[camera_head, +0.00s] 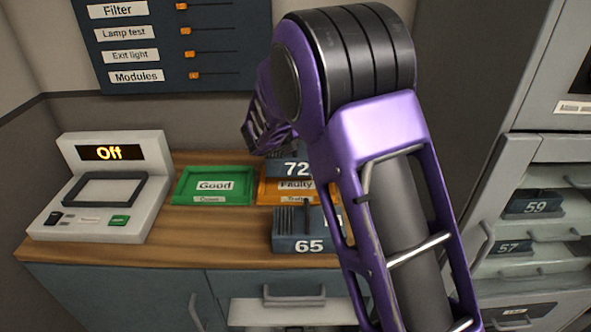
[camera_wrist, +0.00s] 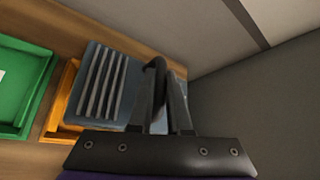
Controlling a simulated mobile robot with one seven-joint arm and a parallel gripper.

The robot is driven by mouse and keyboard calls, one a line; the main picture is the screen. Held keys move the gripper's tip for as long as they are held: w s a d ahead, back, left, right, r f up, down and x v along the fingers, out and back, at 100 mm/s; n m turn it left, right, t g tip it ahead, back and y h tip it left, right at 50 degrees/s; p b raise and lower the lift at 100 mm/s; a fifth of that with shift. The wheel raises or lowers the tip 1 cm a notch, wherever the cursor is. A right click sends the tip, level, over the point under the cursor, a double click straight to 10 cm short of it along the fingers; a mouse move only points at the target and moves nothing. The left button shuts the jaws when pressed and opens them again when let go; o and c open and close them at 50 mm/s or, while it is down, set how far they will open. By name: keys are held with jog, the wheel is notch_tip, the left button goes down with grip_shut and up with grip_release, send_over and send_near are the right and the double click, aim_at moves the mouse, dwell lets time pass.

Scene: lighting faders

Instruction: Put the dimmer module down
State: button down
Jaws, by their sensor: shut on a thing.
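The dimmer module numbered 72 (camera_head: 290,171) is a dark blue-grey block, partly hidden by my arm, at the back of the orange Faulty tray (camera_head: 267,194). In the wrist view a finned module (camera_wrist: 107,85), which appears to be this one, covers much of the orange tray (camera_wrist: 57,115). My gripper (camera_wrist: 162,82) is shut on its dark loop handle. I cannot tell whether the module touches the tray. In the head view the fingers are hidden behind my arm. Another module, 65 (camera_head: 297,245), stands on the counter in front of the tray.
The green Good tray (camera_head: 214,186) is empty, left of the orange one. A tester reading Off (camera_head: 105,190) stands at the counter's left. Wooden counter (camera_head: 200,225) is bare in front of the green tray. A grey cabinet (camera_head: 505,190) holding modules 59 and 57 is right.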

aim_at(281, 159)
jog(key=shift+f+b, duration=0.85)
jog(key=shift+f, duration=2.25)
jog(key=c, duration=1.3)
grip_release()
jog(key=shift+f, duration=0.25)
jog(key=o, duration=0.4)
jog(key=shift+o, duration=0.2)
jog(key=shift+r, duration=0.25)
jog(key=p+v, duration=0.1)
jog(key=v, duration=1.1)
jog(key=shift+s+f, duration=0.1)
jog(key=shift+d, duration=0.1)
